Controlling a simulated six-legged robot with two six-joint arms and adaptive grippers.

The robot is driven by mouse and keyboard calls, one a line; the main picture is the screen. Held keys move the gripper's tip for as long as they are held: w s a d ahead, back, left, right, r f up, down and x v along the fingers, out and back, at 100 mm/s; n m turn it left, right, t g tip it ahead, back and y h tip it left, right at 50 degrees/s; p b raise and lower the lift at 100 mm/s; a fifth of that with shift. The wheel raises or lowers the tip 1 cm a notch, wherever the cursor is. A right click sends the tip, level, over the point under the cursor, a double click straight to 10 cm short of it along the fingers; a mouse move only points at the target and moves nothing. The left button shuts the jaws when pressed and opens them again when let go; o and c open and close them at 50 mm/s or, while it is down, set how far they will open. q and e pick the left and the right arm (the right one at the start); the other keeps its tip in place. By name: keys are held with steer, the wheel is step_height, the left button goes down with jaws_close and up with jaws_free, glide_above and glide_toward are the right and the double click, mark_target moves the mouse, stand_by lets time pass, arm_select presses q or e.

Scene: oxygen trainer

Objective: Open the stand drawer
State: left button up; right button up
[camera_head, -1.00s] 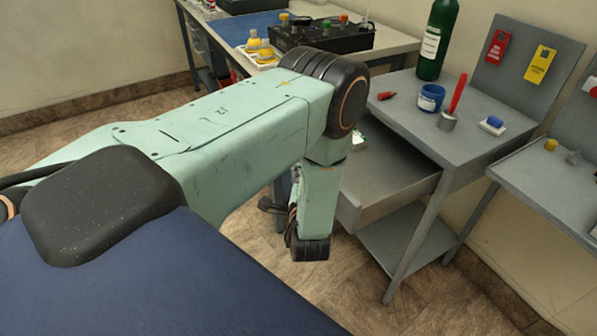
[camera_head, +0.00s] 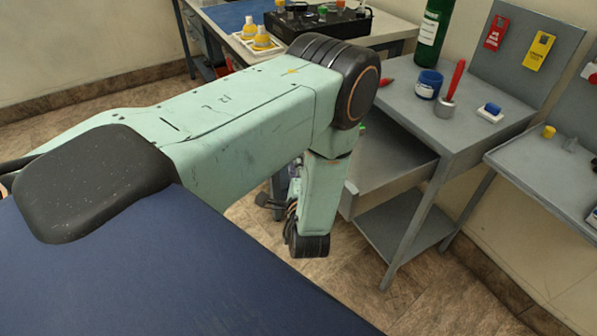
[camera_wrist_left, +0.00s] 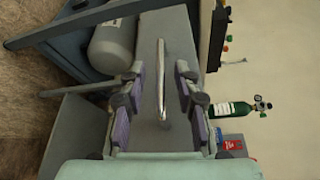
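The grey stand (camera_head: 455,135) is at the right in the head view. Its drawer (camera_head: 385,165) is partly out, with its grey inside showing behind my left arm. In the left wrist view, the drawer's metal bar handle (camera_wrist_left: 161,80) lies between the two purple-padded fingers of my left gripper (camera_wrist_left: 160,95). The fingers are apart, with a gap on each side of the bar. In the head view the left gripper (camera_head: 276,203) is mostly hidden behind its wrist, beside the drawer front. My right gripper is in neither view.
A blue jar (camera_head: 428,84), a red-handled tool (camera_head: 454,82) and a green bottle (camera_head: 434,30) stand on the stand top. A lower shelf (camera_head: 405,230) is below the drawer. Another table (camera_head: 385,35) is behind. Floor is clear in front.

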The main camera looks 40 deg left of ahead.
arm_select(q)
steer(key=v, duration=1)
steer(key=shift+a, duration=0.1)
steer(key=s+d+f+n+g+h, duration=0.4)
steer(key=s+f+n+g+h, duration=0.2)
steer(key=s+f+n+h, duration=0.45)
steer(key=s+d+g+h, duration=0.1)
steer(key=s+d+g, duration=0.1)
steer(key=s, duration=0.4)
steer(key=s+d+g+h, duration=0.1)
steer(key=s+g, duration=0.2)
steer(key=s, duration=0.4)
steer(key=shift+d+f+n+g, duration=0.3)
steer(key=shift+d+n+g, duration=0.1)
steer(key=shift+n, duration=0.05)
